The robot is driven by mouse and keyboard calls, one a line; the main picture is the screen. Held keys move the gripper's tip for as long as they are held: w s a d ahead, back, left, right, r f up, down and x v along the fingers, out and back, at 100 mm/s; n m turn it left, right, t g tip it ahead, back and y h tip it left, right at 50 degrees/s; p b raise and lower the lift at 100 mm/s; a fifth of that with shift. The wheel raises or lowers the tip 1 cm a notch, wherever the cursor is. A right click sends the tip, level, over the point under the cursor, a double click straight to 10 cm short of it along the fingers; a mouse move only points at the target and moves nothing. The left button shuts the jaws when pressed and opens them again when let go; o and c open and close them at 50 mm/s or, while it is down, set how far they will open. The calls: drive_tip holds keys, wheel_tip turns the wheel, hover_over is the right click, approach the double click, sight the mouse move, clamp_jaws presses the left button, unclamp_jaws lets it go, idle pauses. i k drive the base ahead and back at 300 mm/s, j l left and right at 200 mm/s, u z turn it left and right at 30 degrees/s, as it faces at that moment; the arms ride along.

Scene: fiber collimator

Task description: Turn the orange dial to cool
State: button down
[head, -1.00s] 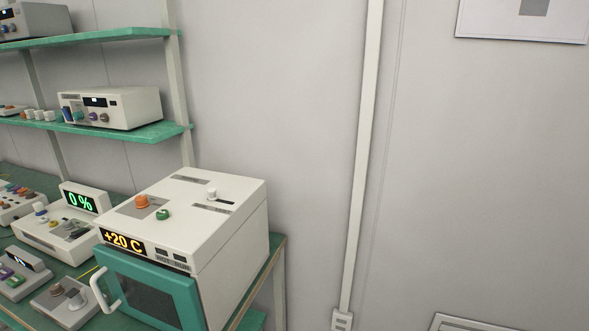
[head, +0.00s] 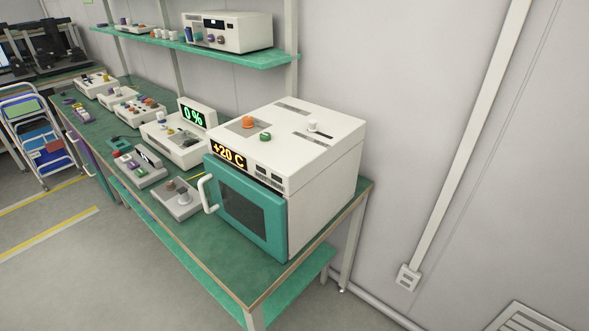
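The orange dial (head: 249,122) sits on a grey plate on top of a white box-shaped chamber (head: 325,185), at its left part. A green knob (head: 265,137) is just in front of it to the right. The chamber's front display (head: 228,153) reads +20 C in orange. Which way the dial points is too small to tell. My gripper is not in view.
The chamber has a teal door (head: 270,232) with a white handle (head: 207,194) and stands at the near end of a green bench (head: 240,281). Several devices, one reading 0 % (head: 194,115), fill the bench to the left. A shelf (head: 272,59) hangs above. Floor in front is clear.

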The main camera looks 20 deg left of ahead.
sight(248, 121)
drive_tip(key=i+j, duration=0.1)
drive_tip(key=i, duration=0.2)
drive_tip(key=i+j, duration=0.1)
drive_tip(key=i, duration=0.2)
drive_tip(key=i+u, duration=0.2)
drive_tip(key=u, duration=0.15)
drive_tip(key=i+u, duration=0.2)
drive_tip(key=u, duration=0.2)
drive_tip(key=i+u, duration=0.2)
drive_tip(key=u, duration=0.15)
